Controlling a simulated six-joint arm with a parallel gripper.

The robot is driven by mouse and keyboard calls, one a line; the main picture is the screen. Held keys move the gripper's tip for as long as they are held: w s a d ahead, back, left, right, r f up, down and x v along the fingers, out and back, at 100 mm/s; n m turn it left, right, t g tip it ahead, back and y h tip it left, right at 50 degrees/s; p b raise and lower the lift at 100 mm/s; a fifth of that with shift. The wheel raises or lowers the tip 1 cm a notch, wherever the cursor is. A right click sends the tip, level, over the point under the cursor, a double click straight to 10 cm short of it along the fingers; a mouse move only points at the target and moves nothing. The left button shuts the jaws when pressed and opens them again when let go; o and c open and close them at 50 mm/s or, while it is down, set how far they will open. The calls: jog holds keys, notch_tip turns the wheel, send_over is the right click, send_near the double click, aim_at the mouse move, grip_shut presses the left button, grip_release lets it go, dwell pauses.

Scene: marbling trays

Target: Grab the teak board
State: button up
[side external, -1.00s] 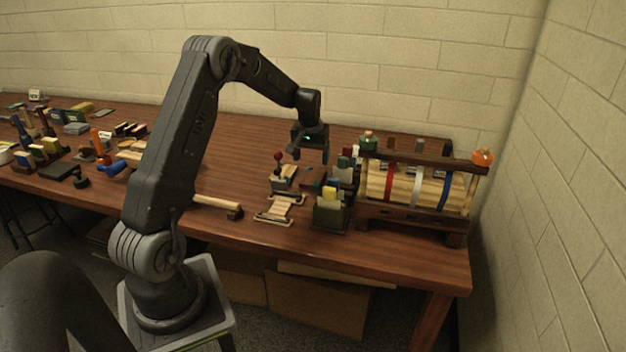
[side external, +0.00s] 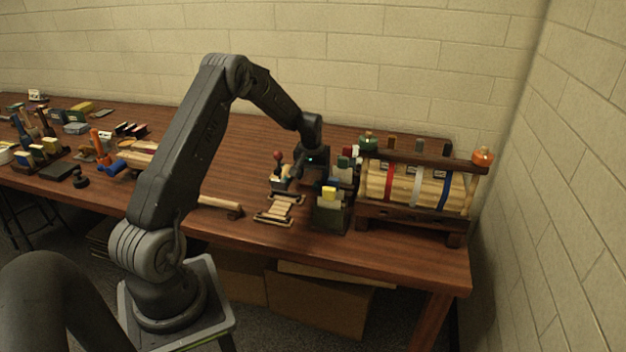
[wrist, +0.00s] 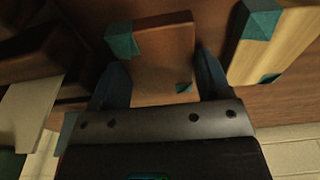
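In the wrist view, a reddish-brown board (wrist: 165,60) with teal corners lies between the two fingers of my gripper (wrist: 160,82); it may be the teak board. The fingers are apart, one along each side of it, and do not look clamped on it. A paler, yellowish board (wrist: 284,45) with teal corners lies just right of the right finger. In the side external view, my gripper (side external: 299,182) is low over the table beside the red-knobbed item; the board under it cannot be made out there.
A small slatted wooden piece (side external: 276,209) and a mallet (side external: 220,205) lie in front. The back middle of the table (side external: 245,150) is clear.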

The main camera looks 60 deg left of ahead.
jog(key=c, duration=0.5)
